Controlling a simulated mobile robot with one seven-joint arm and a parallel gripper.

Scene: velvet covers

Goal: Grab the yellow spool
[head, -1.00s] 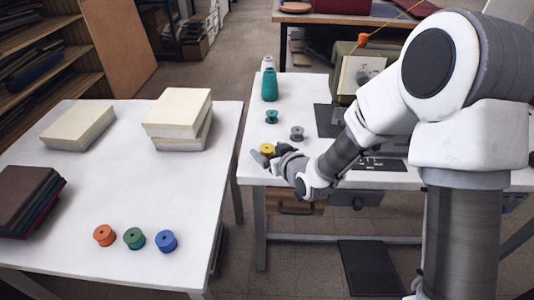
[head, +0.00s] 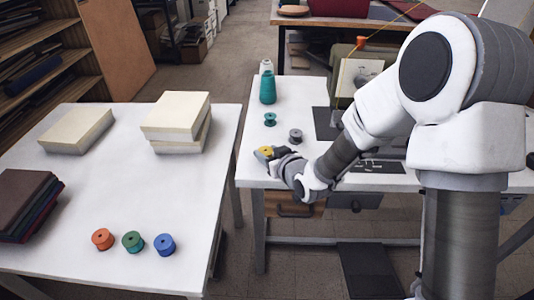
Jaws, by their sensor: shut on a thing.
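The yellow spool (head: 265,151) is at the left front part of the white sewing table (head: 262,172). My gripper (head: 265,153) is shut on it, with grey fingers beside the spool and partly covering it. Whether the spool touches the tabletop or is just above it, I cannot tell from this view.
A teal spool (head: 270,119) and a grey spool (head: 296,136) stand behind my gripper, with a teal thread cone (head: 268,88) farther back. The left table (head: 120,190) holds orange (head: 102,239), green (head: 132,242) and blue (head: 165,245) spools and stacked blocks (head: 176,115). A gap separates the tables.

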